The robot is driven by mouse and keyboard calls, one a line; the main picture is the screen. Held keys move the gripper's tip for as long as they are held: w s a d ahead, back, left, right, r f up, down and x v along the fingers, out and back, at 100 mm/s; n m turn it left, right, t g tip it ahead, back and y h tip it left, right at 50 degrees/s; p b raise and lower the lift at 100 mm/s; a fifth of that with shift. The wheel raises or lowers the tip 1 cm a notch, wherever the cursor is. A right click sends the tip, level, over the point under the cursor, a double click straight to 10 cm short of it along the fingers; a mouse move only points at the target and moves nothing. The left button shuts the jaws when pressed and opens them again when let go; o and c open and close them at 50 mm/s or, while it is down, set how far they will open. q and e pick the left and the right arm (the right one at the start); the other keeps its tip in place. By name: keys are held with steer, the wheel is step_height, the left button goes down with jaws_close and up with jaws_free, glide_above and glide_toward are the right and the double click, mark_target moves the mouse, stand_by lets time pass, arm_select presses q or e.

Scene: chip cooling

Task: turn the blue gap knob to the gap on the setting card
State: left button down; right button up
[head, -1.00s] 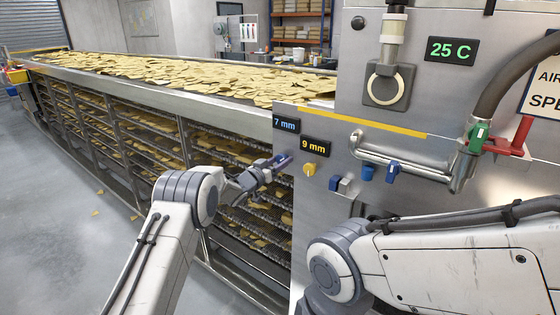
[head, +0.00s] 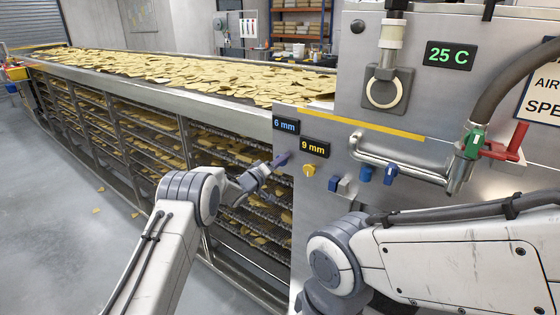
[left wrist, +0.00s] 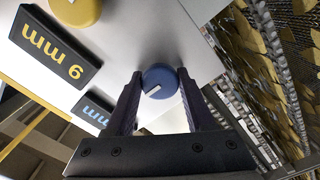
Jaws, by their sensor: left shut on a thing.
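The blue gap knob (left wrist: 161,78) is on the steel panel in the left wrist view, with a white pointer line on its face. My left gripper (left wrist: 158,88) is shut on it, one dark finger on each side. In the head view my left gripper (head: 279,162) reaches the panel's left edge and hides most of the knob. The blue-lettered display (head: 286,125) above it reads 6 mm. My right gripper does not show; only my right arm is in the head view. I cannot make out a setting card.
A yellow knob (head: 308,170) sits right beside the gripped knob, under a yellow-lettered 9 mm display (head: 314,148). Blue valve handles (head: 391,174) and a pipe are further right. The chip-laden conveyor (head: 150,92) runs along the left. A cropped sign (head: 541,95) is at the right edge.

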arm_select(q)
steer(key=shift+w+a+r+n, duration=0.1)
steer(key=shift+a+n, duration=0.05)
steer(key=shift+n, duration=0.25)
steer(key=shift+c, duration=1.3)
jaws_free()
steer(key=b+v, duration=0.2)
steer(key=v, duration=0.8)
steer(key=shift+s, duration=0.2)
